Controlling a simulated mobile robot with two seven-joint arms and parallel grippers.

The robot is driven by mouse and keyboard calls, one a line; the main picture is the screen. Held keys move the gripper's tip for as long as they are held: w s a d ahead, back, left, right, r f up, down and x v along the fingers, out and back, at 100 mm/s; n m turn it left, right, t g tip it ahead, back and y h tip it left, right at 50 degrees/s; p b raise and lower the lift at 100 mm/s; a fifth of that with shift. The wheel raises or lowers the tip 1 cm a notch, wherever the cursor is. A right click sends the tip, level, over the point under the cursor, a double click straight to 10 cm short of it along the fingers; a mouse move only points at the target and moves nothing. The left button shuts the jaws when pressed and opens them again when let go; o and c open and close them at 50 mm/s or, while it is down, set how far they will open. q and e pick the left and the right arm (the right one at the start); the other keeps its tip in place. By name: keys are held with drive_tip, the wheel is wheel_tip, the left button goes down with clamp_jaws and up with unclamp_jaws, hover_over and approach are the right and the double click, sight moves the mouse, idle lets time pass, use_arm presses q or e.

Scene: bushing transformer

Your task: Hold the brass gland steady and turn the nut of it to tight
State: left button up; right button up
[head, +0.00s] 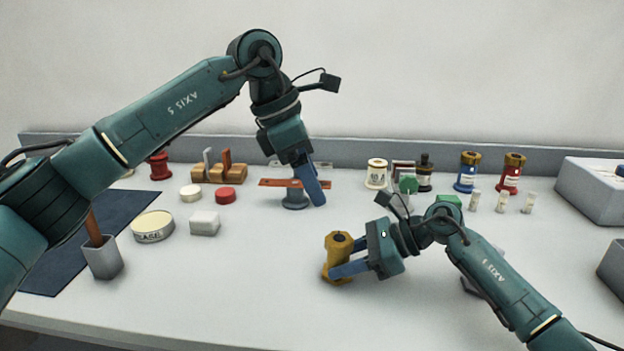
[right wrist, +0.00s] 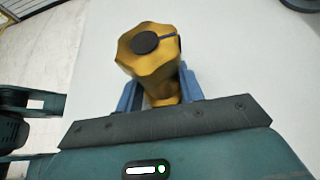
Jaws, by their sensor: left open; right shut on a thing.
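The brass gland (head: 336,262) stands upright near the front middle of the table. Its nut (head: 339,241) is on top, with a dark round centre. In the right wrist view the nut (right wrist: 146,47) has a faceted rim and a dark line running from the centre to its edge. My right gripper (head: 345,268) is shut on the gland's body below the nut, one blue finger on each side (right wrist: 160,92). My left gripper (head: 317,200) is open and empty, above the table behind the gland and a little to its left, fingers pointing down and apart from the gland.
A grey stand with an orange strip (head: 280,183) is behind my left gripper. A white block (head: 204,223), a round tin (head: 152,227) and a grey cup (head: 102,260) stand at left. Bottles and small vials (head: 502,202) stand at back right. Table around the gland's left is clear.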

drive_tip(key=shift+d+f, duration=0.1)
drive_tip(key=shift+f, duration=0.1)
drive_tip(key=o, duration=0.8)
